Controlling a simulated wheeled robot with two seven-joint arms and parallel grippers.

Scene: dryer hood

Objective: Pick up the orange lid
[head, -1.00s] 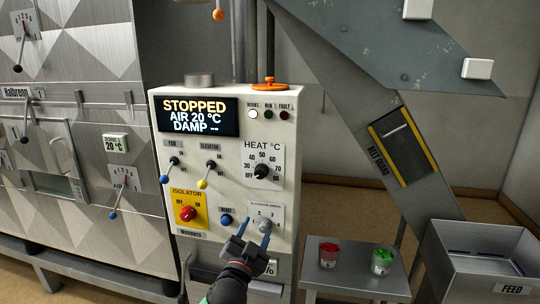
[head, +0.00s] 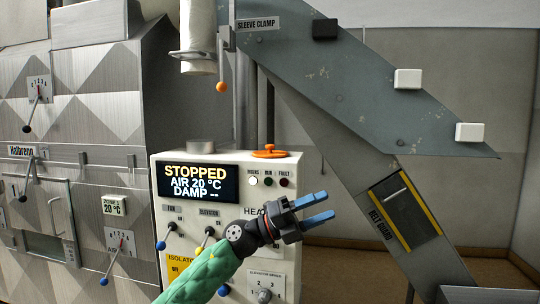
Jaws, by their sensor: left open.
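The orange lid (head: 269,152) lies flat on top of the white control cabinet, near its right back corner, with a small knob on it. My left gripper (head: 318,208) is in front of the cabinet's right side, below and to the right of the lid. Its two blue fingers point right and are apart, with nothing between them. My green left forearm covers part of the cabinet's front panel. My right gripper does not show.
A round metal piece (head: 201,146) stands on the cabinet top left of the lid. The control cabinet (head: 170,215) has levers and knobs on its front. An orange-knobbed lever (head: 221,87) hangs above the lid. A grey chute (head: 350,80) slopes down at the right.

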